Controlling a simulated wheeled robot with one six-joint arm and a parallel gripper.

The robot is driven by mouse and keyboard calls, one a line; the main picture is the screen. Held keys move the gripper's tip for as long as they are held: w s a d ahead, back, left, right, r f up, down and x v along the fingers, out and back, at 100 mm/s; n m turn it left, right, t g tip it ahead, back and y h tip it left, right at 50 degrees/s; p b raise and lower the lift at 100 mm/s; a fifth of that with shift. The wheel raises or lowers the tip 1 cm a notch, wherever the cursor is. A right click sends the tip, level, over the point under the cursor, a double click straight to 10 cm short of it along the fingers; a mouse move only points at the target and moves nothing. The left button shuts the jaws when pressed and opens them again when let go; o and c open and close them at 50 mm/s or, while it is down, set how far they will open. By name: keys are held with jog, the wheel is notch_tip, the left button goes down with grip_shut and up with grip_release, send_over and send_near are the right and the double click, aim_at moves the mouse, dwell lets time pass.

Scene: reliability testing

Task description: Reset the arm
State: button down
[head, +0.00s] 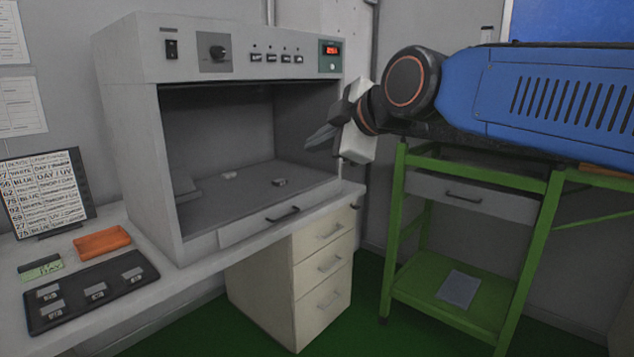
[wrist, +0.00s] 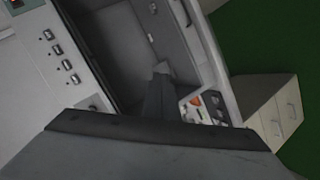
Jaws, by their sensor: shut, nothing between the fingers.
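My blue arm (head: 540,95) reaches in from the right in the head view, above the green cart. My gripper (head: 325,137) is at the arm's left end, pointing left, in front of the right part of the grey cabinet's opening. Its dark fingers are shut with nothing between them. In the wrist view the gripper (wrist: 160,85) shows as dark fingers against the cabinet front, which appears tilted. The grey test cabinet (head: 128,130) stands on the bench with its front open. Two small pieces lie on its floor, one at the left (head: 229,175) and one nearer the middle (head: 279,182).
A black tray (head: 70,308) with several small pieces, an orange tray (head: 102,242), a small green display (head: 42,268) and a label board (head: 45,190) are on the bench at left. A drawer unit (head: 275,290) stands below. The green cart (head: 395,220) is at right.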

jog(key=s+d+f+m+g+h, duration=0.15)
jog(key=s+d+f+m, duration=0.3)
jog(key=d+f, duration=0.45)
jog(key=s+d+f+m+g+h, duration=0.1)
jog(key=s+d+f+m+h, duration=0.3)
jog(key=d+f, duration=0.5)
jog(key=s+d+f+m+g+h, duration=0.1)
jog(key=s+d+f+m, duration=0.4)
jog(key=s+f, duration=0.2)
jog(key=s+d+f+m+g+h, duration=0.1)
jog(key=s+d+f+m+g, duration=0.1)
jog(key=s+d+f+m, duration=0.3)
notch_tip(320, 180, down, 4)
jog(key=shift+s+d+f+m, duration=0.1)
jog(key=shift+s+d+m, duration=0.4)
jog(key=shift+s, duration=0.7)
